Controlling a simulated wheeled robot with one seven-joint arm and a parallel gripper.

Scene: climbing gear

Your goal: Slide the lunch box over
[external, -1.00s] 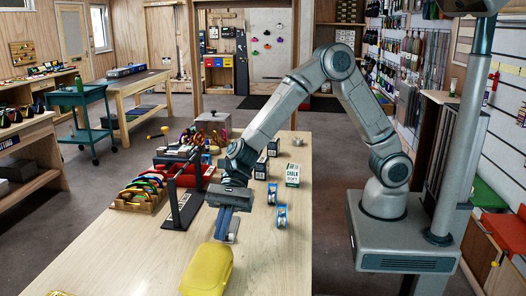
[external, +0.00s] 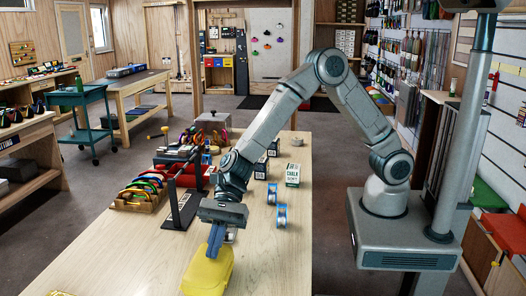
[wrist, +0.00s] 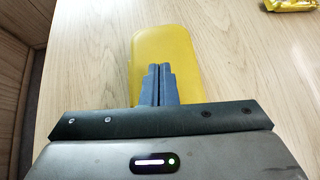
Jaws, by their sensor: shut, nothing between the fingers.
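The yellow lunch box (external: 207,276) lies on the wooden table toward its front edge in the external view. It also shows in the wrist view (wrist: 168,48), beyond my fingers. My gripper (external: 214,256) is shut and empty, with its blue-grey fingers pointing down at the far end of the lunch box. In the wrist view the closed fingers (wrist: 157,72) overlap the near part of the box. I cannot tell whether they touch it. Part of the box's near end is hidden behind the fingers and the gripper body.
A black rack (external: 182,205) and a wooden tray of coloured carabiners (external: 140,192) stand left of my gripper. Blue-rimmed rolls (external: 281,216) and a chalk box (external: 292,175) stand to the right. A gold wrapper (wrist: 291,4) lies beyond the box. The table around the box is clear.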

